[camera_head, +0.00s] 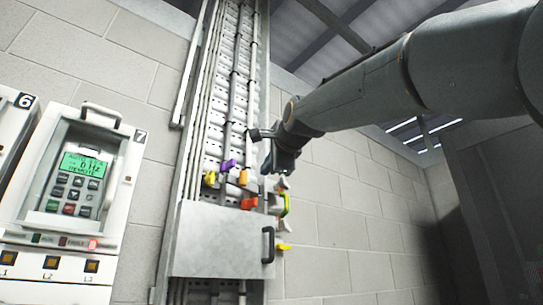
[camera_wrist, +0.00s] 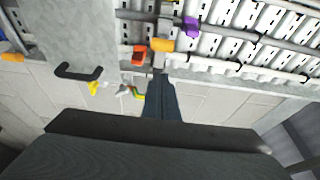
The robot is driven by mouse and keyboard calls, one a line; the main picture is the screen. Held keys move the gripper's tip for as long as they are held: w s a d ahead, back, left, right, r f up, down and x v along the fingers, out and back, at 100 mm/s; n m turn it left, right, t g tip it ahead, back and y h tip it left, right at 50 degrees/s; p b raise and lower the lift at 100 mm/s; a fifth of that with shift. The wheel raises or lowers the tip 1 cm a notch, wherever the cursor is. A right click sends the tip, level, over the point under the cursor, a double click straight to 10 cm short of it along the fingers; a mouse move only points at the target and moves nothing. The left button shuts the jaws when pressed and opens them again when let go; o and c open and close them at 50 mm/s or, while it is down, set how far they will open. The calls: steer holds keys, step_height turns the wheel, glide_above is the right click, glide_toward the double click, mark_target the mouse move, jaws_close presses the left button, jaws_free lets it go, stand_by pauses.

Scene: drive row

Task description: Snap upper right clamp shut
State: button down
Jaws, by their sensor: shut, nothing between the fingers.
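Several small coloured clamps sit on the cables of a vertical metal cable tray (camera_head: 238,85). In the head view I see a purple clamp (camera_head: 229,165), a yellow clamp (camera_head: 210,178), an orange clamp (camera_head: 243,177) and a red-orange clamp (camera_head: 249,203). The wrist view also shows the purple clamp (camera_wrist: 191,26), the orange clamp (camera_wrist: 161,45) and the red-orange clamp (camera_wrist: 139,55). My gripper (camera_wrist: 160,80) is shut and empty, its tips just below the orange clamp in that view. Contact cannot be told. Which clamp is the upper right one, and whether it is open, is unclear.
A grey cover panel (camera_head: 222,240) with a black handle (camera_head: 268,245) closes the lower tray. Yellow-green (camera_head: 285,206) and yellow (camera_head: 284,247) parts stick out at the right edge. A drive unit (camera_head: 80,185) hangs at left. Block wall lies right of the tray.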

mark_target(245, 184)
steer(key=shift+w+a+p, duration=1.2)
steer(key=shift+w+a, duration=0.85)
steer(key=shift+w, duration=0.1)
